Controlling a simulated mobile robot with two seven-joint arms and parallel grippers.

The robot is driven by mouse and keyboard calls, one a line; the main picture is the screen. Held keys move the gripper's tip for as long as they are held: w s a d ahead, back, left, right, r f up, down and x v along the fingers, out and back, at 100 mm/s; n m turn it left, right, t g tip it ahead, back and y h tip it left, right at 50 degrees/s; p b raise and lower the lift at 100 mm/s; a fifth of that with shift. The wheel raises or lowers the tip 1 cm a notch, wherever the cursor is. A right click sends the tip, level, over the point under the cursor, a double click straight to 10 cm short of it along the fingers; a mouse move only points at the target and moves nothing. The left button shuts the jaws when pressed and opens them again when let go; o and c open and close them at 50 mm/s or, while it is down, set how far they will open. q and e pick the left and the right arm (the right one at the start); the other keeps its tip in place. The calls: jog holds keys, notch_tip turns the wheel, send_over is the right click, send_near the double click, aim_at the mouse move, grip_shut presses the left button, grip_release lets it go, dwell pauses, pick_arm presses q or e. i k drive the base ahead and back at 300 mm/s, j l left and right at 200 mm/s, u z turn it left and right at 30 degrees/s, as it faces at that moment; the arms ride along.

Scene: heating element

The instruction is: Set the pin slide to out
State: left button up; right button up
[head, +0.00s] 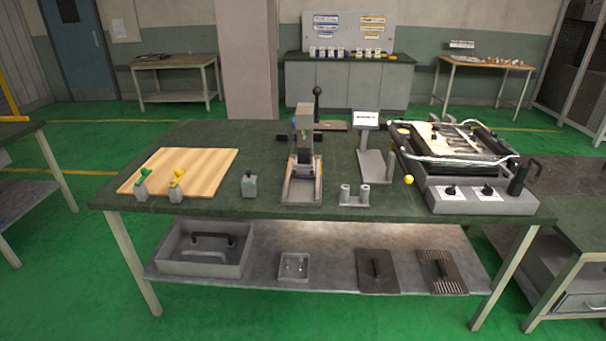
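No part labelled as the pin slide can be told for certain. A grey bench machine (480,201) with two dark knobs, a metal frame and a light panel stands at the right of the green table (225,140). A small yellow ball (408,179) shows at its left side; whether it belongs to a slide, and its setting, is too small to tell. An upright press-like fixture (302,187) with a black-knobbed lever stands mid-table. Neither of my grippers is in view.
A wooden board (205,170) with green and yellow-topped clamps lies at left. A small grey block (249,185), a twin-cylinder holder (354,196) and a sign stand (375,165) are on the table. A grey bin (203,262) and dark plates sit on the lower shelf (330,262).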

aim_at(305, 172)
jog(key=i+j+z, duration=0.8)
jog(key=j, duration=0.2)
jog(key=i+j+z, duration=0.25)
jog(key=j, duration=0.15)
jog(key=k, duration=0.1)
